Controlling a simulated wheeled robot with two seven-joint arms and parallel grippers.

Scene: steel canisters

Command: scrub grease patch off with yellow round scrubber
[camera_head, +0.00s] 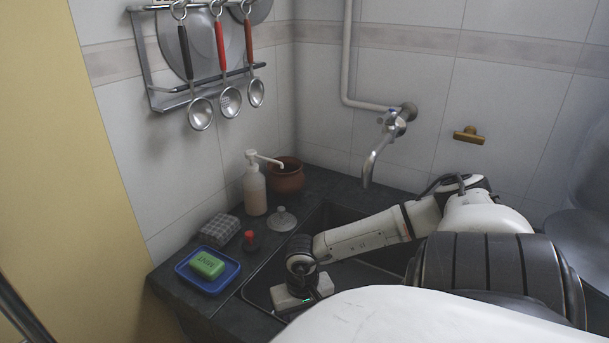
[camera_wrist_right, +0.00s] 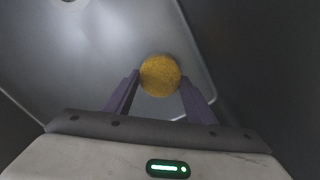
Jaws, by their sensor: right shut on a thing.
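The yellow round scrubber (camera_wrist_right: 160,74) shows in the right wrist view, between the fingertips of my right gripper (camera_wrist_right: 160,88). The gripper is shut on it. In the head view my right gripper's body (camera_head: 302,292) is low over the sink (camera_head: 335,218), and its fingers and the scrubber are hidden there. The wrist view shows the grey basin surface (camera_wrist_right: 110,50) beyond the scrubber; I cannot tell whether they touch. I cannot make out a grease patch in either view. My left gripper is not in view.
Left of the sink, the dark counter holds a blue tray (camera_head: 187,277) with green soap (camera_head: 207,264), a grey checked block (camera_head: 219,229), a small red-topped item (camera_head: 250,240), a metal lid (camera_head: 283,219), a pump bottle (camera_head: 255,190) and a brown pot (camera_head: 286,175). A faucet (camera_head: 376,155) overhangs the sink.

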